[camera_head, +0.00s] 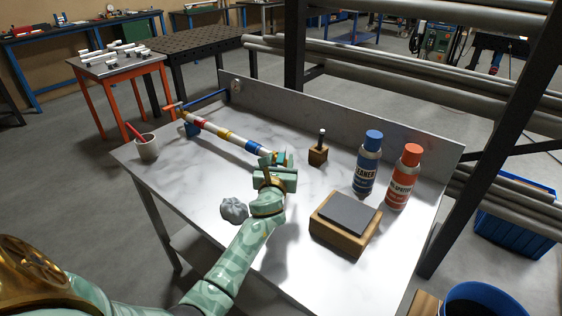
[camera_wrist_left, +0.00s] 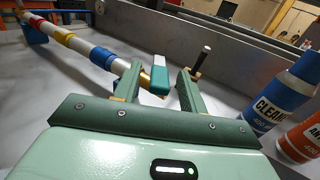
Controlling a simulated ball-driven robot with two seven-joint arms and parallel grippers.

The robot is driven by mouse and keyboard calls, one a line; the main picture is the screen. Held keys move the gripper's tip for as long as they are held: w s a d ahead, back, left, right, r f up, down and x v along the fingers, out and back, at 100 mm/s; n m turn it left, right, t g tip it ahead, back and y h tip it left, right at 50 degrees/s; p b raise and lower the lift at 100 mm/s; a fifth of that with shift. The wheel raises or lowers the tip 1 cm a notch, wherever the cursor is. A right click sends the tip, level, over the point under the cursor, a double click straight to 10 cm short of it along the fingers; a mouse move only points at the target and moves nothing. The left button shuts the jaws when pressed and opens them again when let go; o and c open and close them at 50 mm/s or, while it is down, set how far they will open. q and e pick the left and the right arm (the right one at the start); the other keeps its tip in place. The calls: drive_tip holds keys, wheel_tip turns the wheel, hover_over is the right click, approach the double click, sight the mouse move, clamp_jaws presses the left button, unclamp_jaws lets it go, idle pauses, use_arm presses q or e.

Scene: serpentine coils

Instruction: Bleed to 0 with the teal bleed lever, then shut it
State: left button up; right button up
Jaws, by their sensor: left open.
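A white pipe (camera_head: 213,128) with red, yellow and blue bands lies along the back left of the bench; in the wrist view its near end (camera_wrist_left: 102,57) runs to the lever. The teal bleed lever (camera_wrist_left: 159,76) stands between the two fingers of my left gripper (camera_wrist_left: 158,82), with a gap at its right side. The gripper is open and does not grip it. In the head view my left gripper (camera_head: 279,164) is at the pipe's near end and hides much of the lever. A small round gauge (camera_head: 236,85) is on the back panel; its reading is too small to tell. My right gripper is out of view.
Blue (camera_head: 368,165) and red (camera_head: 404,180) spray cans and a wooden box with a dark top (camera_head: 346,220) are further right. A grey crumpled cloth (camera_head: 233,209) lies beside my left arm. A cup (camera_head: 148,147) stands left.

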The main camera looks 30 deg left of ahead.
use_arm(q)
drive_tip(key=shift+w+a, duration=0.25)
drive_tip(key=shift+w, duration=0.3)
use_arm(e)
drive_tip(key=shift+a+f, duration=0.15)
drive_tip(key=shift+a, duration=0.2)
use_arm(q)
clamp_jaws()
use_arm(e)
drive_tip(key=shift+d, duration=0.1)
